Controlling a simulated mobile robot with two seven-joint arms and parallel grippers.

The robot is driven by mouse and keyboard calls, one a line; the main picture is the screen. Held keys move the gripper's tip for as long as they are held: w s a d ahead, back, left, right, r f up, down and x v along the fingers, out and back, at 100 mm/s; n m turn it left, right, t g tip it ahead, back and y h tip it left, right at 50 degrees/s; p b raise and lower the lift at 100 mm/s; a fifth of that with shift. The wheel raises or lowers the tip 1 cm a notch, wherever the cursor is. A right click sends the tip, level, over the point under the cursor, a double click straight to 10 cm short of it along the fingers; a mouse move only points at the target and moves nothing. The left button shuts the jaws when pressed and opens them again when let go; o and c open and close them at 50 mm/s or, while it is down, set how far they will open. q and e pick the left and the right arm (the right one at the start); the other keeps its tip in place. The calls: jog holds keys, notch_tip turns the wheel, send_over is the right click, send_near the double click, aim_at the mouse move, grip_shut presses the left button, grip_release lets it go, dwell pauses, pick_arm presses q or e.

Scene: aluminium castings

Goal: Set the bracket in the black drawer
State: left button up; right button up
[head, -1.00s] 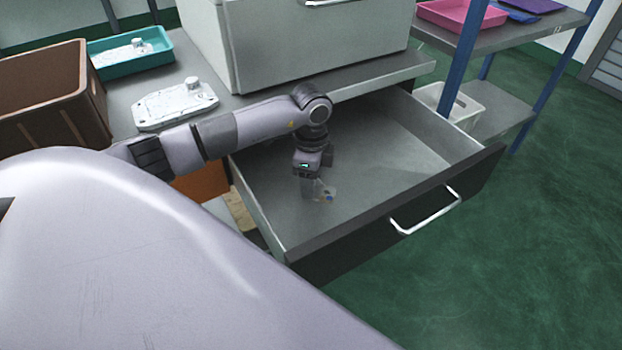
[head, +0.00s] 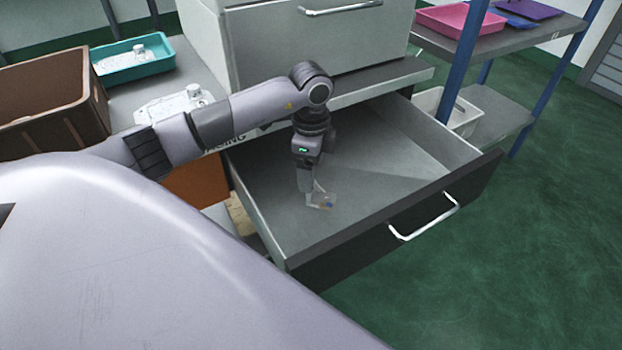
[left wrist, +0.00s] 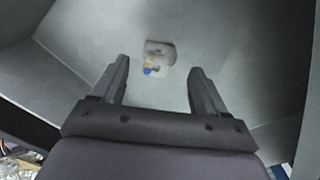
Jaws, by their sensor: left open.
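The bracket (head: 322,201) is a small pale grey-white part with blue and yellow spots. It lies on the floor of the pulled-out black drawer (head: 330,260), toward the drawer's left side. In the left wrist view the bracket (left wrist: 160,53) shows beyond the fingertips, apart from both fingers. My left gripper (head: 308,188) is inside the drawer opening, just above and beside the bracket. In the left wrist view its two fingers (left wrist: 157,75) are spread with nothing between them. My right gripper is not in view.
The drawer's side walls and front panel with its metal handle (head: 425,222) surround the gripper. The rest of the drawer floor is clear. A brown crate (head: 50,105), a teal tray (head: 133,62) and a pale casting (head: 172,108) are at left. A shelf (head: 500,45) stands at right.

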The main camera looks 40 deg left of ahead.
pick_arm(q)
notch_tip(320, 180, up, 7)
jog(key=shift+f+p, duration=0.2)
jog(key=shift+p, duration=0.15)
dwell(0.3)
